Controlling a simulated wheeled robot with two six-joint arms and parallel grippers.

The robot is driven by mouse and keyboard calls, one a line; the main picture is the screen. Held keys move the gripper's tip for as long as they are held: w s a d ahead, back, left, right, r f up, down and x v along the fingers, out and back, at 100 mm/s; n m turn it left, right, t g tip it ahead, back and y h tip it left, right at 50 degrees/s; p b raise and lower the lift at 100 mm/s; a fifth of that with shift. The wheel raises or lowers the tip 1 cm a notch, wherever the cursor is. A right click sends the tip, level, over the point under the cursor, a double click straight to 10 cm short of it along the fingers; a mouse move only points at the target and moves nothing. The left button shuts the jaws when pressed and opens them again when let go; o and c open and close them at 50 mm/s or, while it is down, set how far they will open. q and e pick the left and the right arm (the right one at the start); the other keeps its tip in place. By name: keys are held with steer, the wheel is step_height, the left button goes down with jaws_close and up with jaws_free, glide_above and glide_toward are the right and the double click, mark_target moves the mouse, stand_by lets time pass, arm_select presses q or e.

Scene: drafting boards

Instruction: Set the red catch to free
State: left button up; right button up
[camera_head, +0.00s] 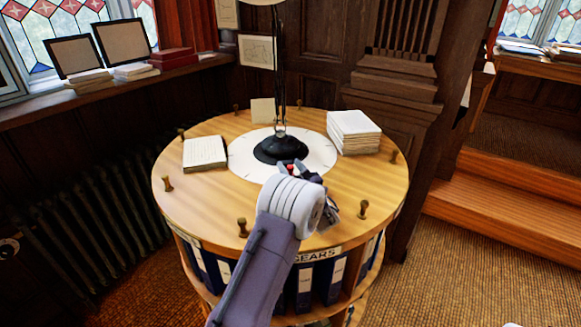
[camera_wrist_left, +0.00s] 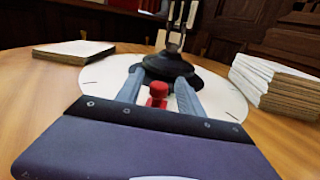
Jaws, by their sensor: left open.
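The red catch (camera_wrist_left: 157,92) is a small red knob on the white disc (camera_wrist_left: 226,97), in front of the black lamp base (camera_wrist_left: 166,66). In the head view a bit of red (camera_head: 291,167) shows just beyond my wrist. My left gripper (camera_wrist_left: 160,80) is open, with one finger on each side of the catch in the wrist view. I cannot tell whether the fingers touch it. Which setting the catch is at cannot be read. My left forearm and wrist hide part of the table in the head view. My right gripper is not in view.
The round wooden table (camera_head: 182,205) has several brown pegs around its rim. A paper stack (camera_head: 354,131) stands at the right, a thin pad (camera_head: 205,153) at the left. The lamp post (camera_head: 279,70) rises from the middle. Blue binders (camera_head: 333,280) fill the shelf below.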

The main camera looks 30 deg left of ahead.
arm_select(q)
jaws_close()
stand_by(1.3)
